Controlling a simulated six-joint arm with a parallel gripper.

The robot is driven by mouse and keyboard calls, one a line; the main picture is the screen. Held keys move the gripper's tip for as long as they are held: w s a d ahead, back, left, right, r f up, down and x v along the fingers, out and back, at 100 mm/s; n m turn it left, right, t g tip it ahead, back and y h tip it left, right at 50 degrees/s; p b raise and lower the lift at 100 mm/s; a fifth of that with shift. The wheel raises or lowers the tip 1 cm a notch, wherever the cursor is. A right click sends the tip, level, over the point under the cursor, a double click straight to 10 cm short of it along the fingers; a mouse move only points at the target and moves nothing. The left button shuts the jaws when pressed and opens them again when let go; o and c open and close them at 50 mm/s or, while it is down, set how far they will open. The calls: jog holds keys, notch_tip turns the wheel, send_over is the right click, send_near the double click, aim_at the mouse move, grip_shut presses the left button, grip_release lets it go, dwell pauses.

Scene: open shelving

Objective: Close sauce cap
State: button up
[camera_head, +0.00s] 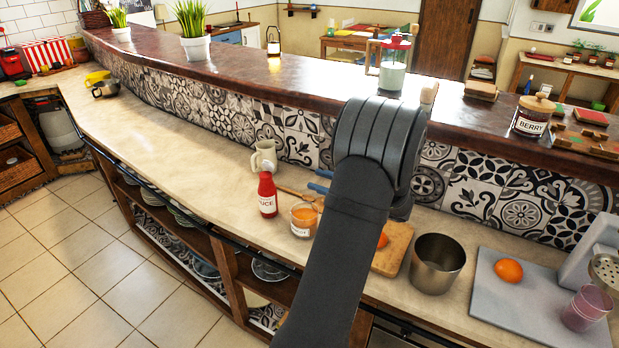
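The red sauce bottle (267,197), with a white label reading "SAUCE", stands upright on the pale counter. Its narrow top is red too; whether the cap there is open or shut is too small to tell. A small glass jar (303,219) with orange contents and a label stands close to its right. My dark arm crosses the middle of the view, to the right of the bottle and jar. My gripper's fingers do not show; the arm hides what is behind it.
A cream mug (264,158) stands behind the bottle. Blue-handled utensils (321,184) lie to its right. A cutting board (393,250), a metal pot (437,263) and a grey board (519,302) with an orange (508,270) are further right. The counter left of the bottle is clear.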

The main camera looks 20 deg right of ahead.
aim_at(268, 165)
dwell(0.3)
jog(key=x, duration=1.9)
jog(key=shift+w+a, duration=0.25)
jog(key=shift+a, duration=0.1)
grip_shut()
